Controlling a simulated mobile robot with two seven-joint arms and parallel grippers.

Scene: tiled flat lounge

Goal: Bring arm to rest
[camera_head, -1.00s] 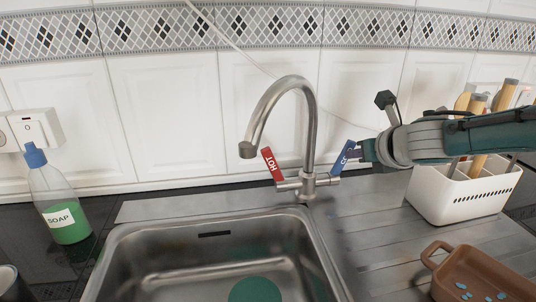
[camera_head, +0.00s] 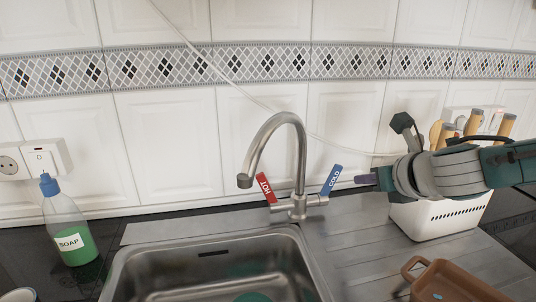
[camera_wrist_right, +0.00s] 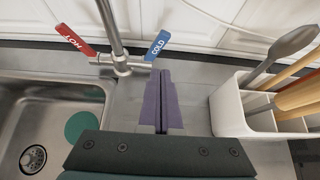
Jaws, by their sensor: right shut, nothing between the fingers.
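My right gripper (camera_head: 366,179) comes in from the right in the head view. It is shut and empty, a little to the right of the tap's blue COLD lever (camera_head: 332,179) and apart from it. In the right wrist view its purple fingers (camera_wrist_right: 162,100) are together, below the COLD lever (camera_wrist_right: 158,45). The metal tap (camera_head: 300,160) stands behind the sink, with a red HOT lever (camera_head: 265,187) on its left. My left gripper is not in view.
A white utensil holder (camera_head: 440,218) stands behind and under my right arm. A brown tray (camera_head: 455,280) lies on the drainer at the right front. A soap bottle (camera_head: 68,230) stands left of the sink (camera_head: 130,262). A green disc (camera_wrist_right: 84,128) lies in the sink.

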